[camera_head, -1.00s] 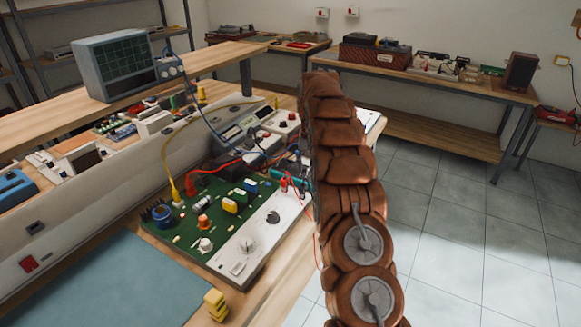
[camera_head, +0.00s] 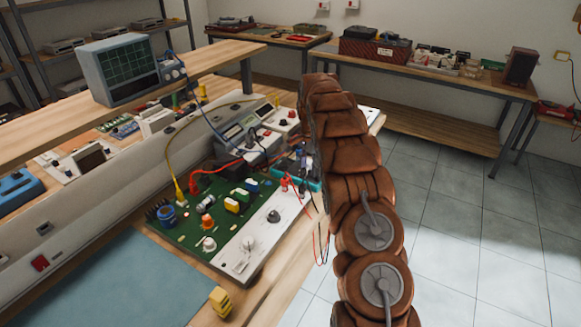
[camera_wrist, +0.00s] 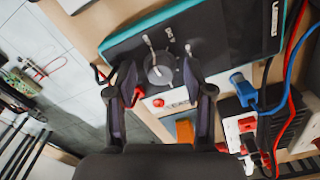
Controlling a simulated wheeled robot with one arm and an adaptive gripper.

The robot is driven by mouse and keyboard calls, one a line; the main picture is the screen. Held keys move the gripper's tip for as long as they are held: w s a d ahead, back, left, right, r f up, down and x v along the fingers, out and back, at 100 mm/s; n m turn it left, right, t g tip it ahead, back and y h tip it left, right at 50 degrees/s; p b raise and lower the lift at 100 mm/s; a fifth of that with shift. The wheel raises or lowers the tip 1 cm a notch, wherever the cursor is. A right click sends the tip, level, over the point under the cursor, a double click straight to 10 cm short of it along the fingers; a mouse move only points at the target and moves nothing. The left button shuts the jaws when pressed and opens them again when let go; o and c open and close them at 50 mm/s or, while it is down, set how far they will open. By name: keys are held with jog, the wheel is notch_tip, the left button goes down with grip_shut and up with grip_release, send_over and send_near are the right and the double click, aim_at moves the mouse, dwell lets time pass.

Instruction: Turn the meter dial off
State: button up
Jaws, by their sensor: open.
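The meter (camera_wrist: 215,50) is a dark grey body with a teal edge, tilted across the top of the wrist view. Its round dial (camera_wrist: 161,75) has a light pointer line. My gripper (camera_wrist: 160,72) is open, with one dark finger on each side of the dial; I cannot tell whether either touches it. In the head view, a teal piece of the meter (camera_head: 308,181) shows beside my brown arm. The arm hides most of the meter and my gripper there.
Red and blue leads (camera_wrist: 291,70) run beside the meter, near a blue plug (camera_wrist: 243,90). A green circuit board (camera_head: 190,228) with a white knob panel lies on the bench. An oscilloscope (camera_head: 122,72) stands on the shelf. Open tiled floor (camera_head: 460,235) lies right.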

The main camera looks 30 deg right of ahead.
aim_at(309, 167)
jog(key=shift+r+m+p, duration=0.15)
jog(key=shift+m+p, duration=0.6)
jog(key=shift+m, duration=0.35)
notch_tip(309, 167, up, 5)
jog(key=shift+w+f+b, duration=0.1)
jog(key=shift+f+b, duration=0.1)
jog(key=shift+b, duration=0.7)
jog(key=shift+r, duration=1.45)
jog(key=s+a+r+n, duration=0.4)
jog(key=s+a, duration=0.4)
jog(key=s, duration=0.1)
jog(key=s+a+r+n+g, duration=0.1)
jog(key=s+a+r+n, duration=0.3)
jog(key=s+a, duration=0.5)
jog(key=shift+s+a+r+n+b, duration=0.3)
jog(key=shift+s+r+n+b, duration=0.1)
jog(key=shift+s+r, duration=0.1)
jog(key=shift+s, duration=0.1)
